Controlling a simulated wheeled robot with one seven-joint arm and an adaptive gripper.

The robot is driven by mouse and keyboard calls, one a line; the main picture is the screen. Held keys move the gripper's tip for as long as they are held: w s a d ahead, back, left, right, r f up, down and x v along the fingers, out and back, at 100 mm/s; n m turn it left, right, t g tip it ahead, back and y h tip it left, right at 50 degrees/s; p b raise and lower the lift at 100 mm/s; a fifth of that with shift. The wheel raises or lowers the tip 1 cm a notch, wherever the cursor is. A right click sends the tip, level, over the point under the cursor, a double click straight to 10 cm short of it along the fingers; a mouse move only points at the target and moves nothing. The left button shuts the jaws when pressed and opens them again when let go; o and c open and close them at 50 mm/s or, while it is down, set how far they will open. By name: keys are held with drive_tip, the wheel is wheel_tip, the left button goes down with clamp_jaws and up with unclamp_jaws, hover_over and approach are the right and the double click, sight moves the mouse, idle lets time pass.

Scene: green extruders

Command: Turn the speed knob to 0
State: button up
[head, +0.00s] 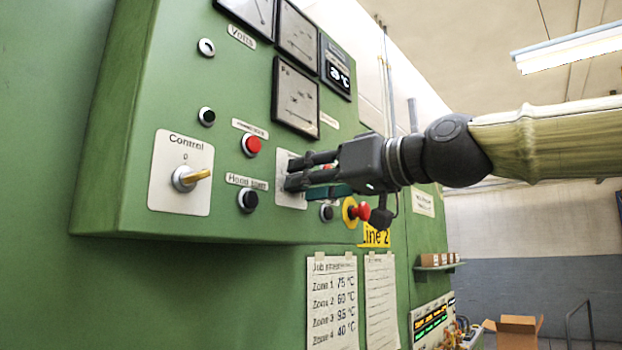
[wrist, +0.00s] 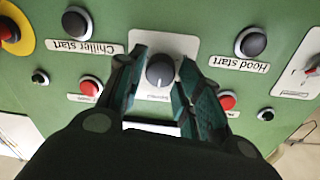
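The speed knob (wrist: 160,70) is a dark round knob on a white plate (wrist: 182,43) in the wrist view. In the head view the plate (head: 290,198) shows on the green panel, with the knob hidden behind my fingers. My gripper (head: 292,172) reaches in from the right, its fingertips close to the plate. In the wrist view my gripper (wrist: 163,63) has one fingertip on each side of the knob, with narrow gaps, so it looks open around it. I cannot tell whether the tips touch the plate. The knob's pointer and scale are unreadable.
Close by are the Hood start button (head: 248,199), a red button (head: 253,146), the Chiller start button (wrist: 77,22) and a red-yellow emergency stop (head: 361,211). The Control switch (head: 187,178) sits further left. Gauges (head: 296,97) are above.

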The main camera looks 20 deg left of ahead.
drive_tip(key=c, duration=0.4)
drive_tip(key=shift+c, duration=0.2)
drive_tip(key=shift+f+n+b, duration=0.1)
drive_tip(key=shift+n+b, duration=0.2)
drive_tip(key=shift+b, duration=0.1)
drive_tip(key=shift+n+g+y+p, duration=0.25)
drive_tip(key=shift+n+p, duration=0.45)
drive_tip(key=shift+n, duration=5.35)
drive_tip(key=shift+n+g+y+p, duration=0.25)
drive_tip(key=shift+n+p, duration=0.45)
drive_tip(key=shift+n, duration=5.35)
drive_tip(key=shift+f, duration=0.1)
drive_tip(key=o, duration=1)
